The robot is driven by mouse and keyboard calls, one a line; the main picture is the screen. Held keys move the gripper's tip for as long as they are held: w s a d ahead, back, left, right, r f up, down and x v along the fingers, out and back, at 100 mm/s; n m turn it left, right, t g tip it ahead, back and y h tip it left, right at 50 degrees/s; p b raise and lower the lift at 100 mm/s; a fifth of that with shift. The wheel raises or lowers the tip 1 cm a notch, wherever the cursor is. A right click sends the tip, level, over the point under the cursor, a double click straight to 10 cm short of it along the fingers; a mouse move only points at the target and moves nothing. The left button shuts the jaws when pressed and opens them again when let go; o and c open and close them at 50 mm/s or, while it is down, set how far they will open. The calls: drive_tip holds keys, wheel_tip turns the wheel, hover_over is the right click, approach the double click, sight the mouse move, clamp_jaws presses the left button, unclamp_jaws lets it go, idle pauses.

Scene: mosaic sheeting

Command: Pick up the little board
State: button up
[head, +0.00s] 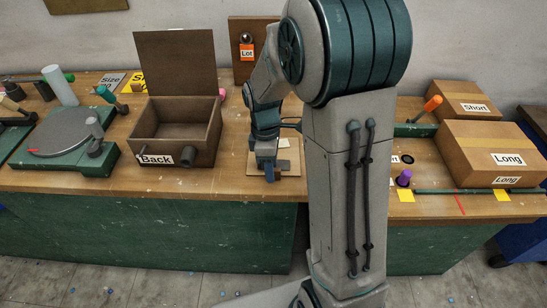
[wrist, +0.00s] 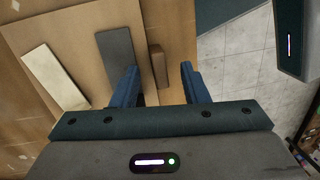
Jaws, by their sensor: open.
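A thin, pale wooden board (head: 290,188) lies flat near the table's front edge in the head view. I cannot tell for certain which piece is the little board. My gripper (head: 268,172) points down over the board's front part. In the wrist view my gripper (wrist: 160,84) is open, its blue fingers apart. The brown block shows between and beyond the fingertips, with no visible grip on it. My arm hides part of the board in the head view.
An open brown box (head: 175,105) with a raised lid and "Back" label stands left of my gripper. A grey turntable (head: 60,132) is farther left. Cardboard boxes (head: 480,150) stand right. The table's front edge (head: 150,194) is close; tiled floor (wrist: 235,62) shows beyond it.

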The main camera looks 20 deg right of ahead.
clamp_jaws()
